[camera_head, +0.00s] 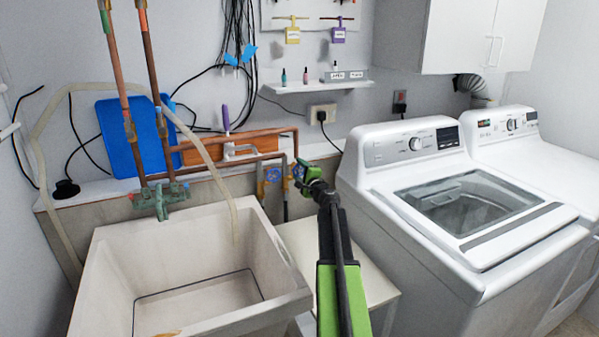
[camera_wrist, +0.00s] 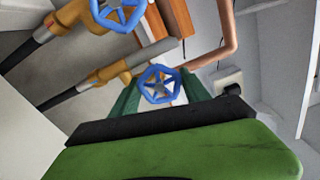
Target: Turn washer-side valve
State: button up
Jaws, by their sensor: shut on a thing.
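Two brass valves with blue hand wheels sit side by side on the wall behind the sink. The washer-side valve's blue wheel (camera_wrist: 158,84) lies between the two green fingers of my gripper (camera_head: 303,170) in the wrist view. My gripper is shut on this wheel. In the head view the gripper and arm cover much of that valve. The other valve's blue wheel (camera_wrist: 118,14) is at the top of the wrist view, clear of the fingers, and its valve also shows in the head view (camera_head: 272,175). Dark hoses run from both brass bodies.
A utility sink (camera_head: 104,262) is at the left, with a green faucet (camera_head: 160,199) above it. A white washer (camera_head: 405,205) stands close on the right. A copper pipe (camera_head: 240,133) and an outlet (camera_head: 322,113) are on the wall nearby. A low white surface (camera_head: 375,285) lies under my arm.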

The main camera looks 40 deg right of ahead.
jog(key=n, duration=0.4)
jog(key=shift+d+n, duration=0.1)
jog(key=shift+n, duration=0.2)
jog(key=n, duration=0.4)
jog(key=shift+n, duration=0.3)
jog(key=n, duration=0.4)
jog(key=shift+n, duration=0.3)
jog(key=n, duration=1.3)
jog(key=shift+n, duration=0.3)
jog(key=n, duration=0.8)
jog(key=shift+n, duration=0.5)
